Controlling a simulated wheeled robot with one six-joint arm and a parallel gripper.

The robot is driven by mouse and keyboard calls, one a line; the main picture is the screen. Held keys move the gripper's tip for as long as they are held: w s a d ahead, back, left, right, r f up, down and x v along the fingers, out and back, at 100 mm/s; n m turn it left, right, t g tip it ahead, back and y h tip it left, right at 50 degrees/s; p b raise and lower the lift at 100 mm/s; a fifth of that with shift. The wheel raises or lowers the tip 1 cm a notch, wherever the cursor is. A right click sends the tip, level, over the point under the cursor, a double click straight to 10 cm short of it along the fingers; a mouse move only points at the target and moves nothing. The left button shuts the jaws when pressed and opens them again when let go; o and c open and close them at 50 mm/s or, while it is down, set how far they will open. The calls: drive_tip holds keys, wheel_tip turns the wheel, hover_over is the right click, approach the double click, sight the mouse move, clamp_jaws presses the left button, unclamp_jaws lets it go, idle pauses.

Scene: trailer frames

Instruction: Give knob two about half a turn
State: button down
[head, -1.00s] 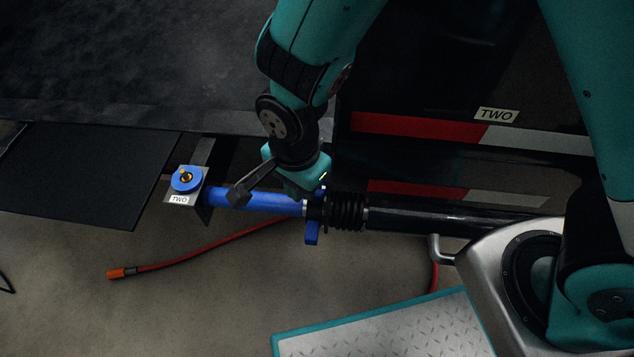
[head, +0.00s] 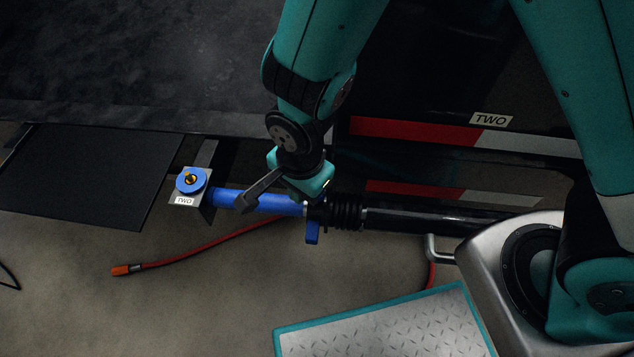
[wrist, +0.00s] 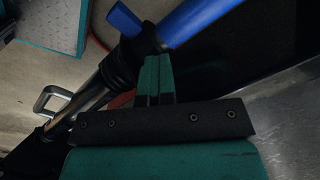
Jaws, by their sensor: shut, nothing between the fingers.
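Knob two is a round blue piece with a yellow centre (head: 190,181), on a small grey plate (head: 206,178) with a "TWO" label under it, left of centre in the head view. My gripper (head: 318,186) is well to the right of the knob, above the blue bar and the black pleated sleeve. Its fingertips are largely hidden by its body there. In the wrist view my gripper (wrist: 157,72) shows its teal fingers together, with nothing between them. The knob is not visible in the wrist view.
A blue bar (head: 255,202) runs from the knob's plate to the black sleeve (head: 348,212), with a blue lever (head: 312,234) below. A red hose (head: 210,247) lies on the floor. A black flap (head: 85,175) hangs left. Another "TWO" label (head: 491,120) sits on the trailer.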

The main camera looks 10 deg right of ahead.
drive_tip(key=shift+s+d+f+g+p, duration=0.2)
drive_tip(key=shift+s+d+f, duration=0.2)
drive_tip(key=shift+s+d, duration=0.2)
drive_tip(key=shift+s+d+f+g+p, duration=0.1)
drive_tip(key=shift+s+d+f+g, duration=0.1)
drive_tip(key=shift+s+d+f, duration=0.35)
drive_tip(key=shift+s+a+r+h, duration=0.1)
drive_tip(key=shift+a+r+h, duration=0.1)
drive_tip(key=shift+a+h, duration=0.1)
drive_tip(key=shift+s+a, duration=0.15)
wheel_tip(320, 180, up, 6)
drive_tip(key=p, duration=0.6)
drive_tip(key=shift+w+a+r, duration=0.15)
drive_tip(key=shift+w+r, duration=0.05)
drive_tip(key=shift+w, duration=0.05)
